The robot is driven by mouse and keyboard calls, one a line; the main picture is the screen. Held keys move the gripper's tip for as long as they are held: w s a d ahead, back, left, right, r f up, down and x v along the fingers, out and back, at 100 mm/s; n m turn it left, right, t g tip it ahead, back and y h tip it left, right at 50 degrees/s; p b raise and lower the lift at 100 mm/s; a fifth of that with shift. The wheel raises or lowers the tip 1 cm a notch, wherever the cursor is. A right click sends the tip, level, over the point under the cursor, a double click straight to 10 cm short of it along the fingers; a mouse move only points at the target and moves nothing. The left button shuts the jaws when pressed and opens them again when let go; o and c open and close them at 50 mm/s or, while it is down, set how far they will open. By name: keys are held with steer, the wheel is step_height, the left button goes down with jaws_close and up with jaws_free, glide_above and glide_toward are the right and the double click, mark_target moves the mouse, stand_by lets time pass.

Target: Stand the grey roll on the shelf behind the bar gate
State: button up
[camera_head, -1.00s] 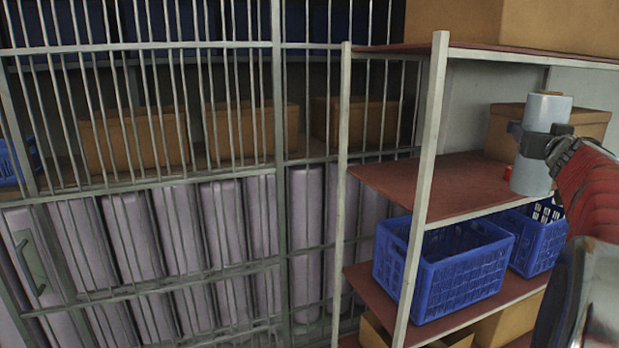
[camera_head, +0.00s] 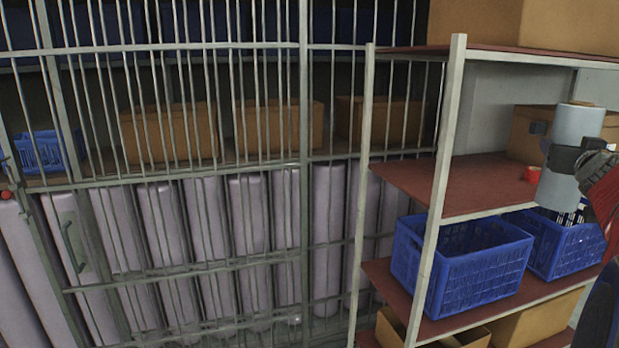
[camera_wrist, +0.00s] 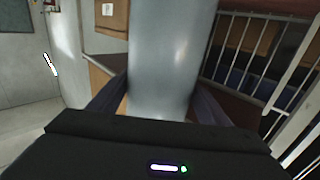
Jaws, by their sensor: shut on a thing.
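The grey roll (camera_head: 577,130) is at the right of the head view, upright with a slight tilt. My gripper (camera_head: 562,158) is shut around its middle and holds it in front of the red-board shelf rack. In the wrist view the roll (camera_wrist: 165,60) stands between the two dark fingers. The bar gate (camera_head: 304,120) fills the left and middle of the head view. Behind its bars is a shelf (camera_head: 95,180) with cardboard boxes and a blue crate. The gate has a handle (camera_head: 72,245) at its lower left and appears shut, though its far left edge is hard to read.
Several pale lilac rolls (camera_head: 160,225) stand behind the lower bars. The open rack's pale post (camera_head: 440,190) is between the gate and my gripper. Blue crates (camera_head: 460,270) and a small red object (camera_head: 531,173) are on the rack. A cardboard box (camera_head: 535,135) is behind the roll.

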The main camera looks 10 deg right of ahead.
steer(key=w+a+f+n+t+y, duration=0.1)
steer(key=w+a+f+n+y, duration=0.1)
steer(key=a+f, duration=1.1)
steer(key=w+a+f+n+t+y, duration=0.1)
steer(key=w+a+f+n+y, duration=0.2)
steer(key=a+f, duration=1.1)
steer(key=w+a+f+n+t+y, duration=0.1)
steer(key=w+a+f+y, duration=0.5)
steer(key=a+f, duration=0.8)
steer(key=w+a+n, duration=0.1)
steer(key=a, duration=1.1)
steer(key=shift+a+f+n+t, duration=0.15)
steer(key=shift+a+n+t, duration=0.15)
steer(key=shift+t, duration=0.1)
steer(key=shift+s, duration=0.1)
steer(key=s+f, duration=0.5)
steer(key=f, duration=0.1)
steer(key=shift+f, duration=0.15)
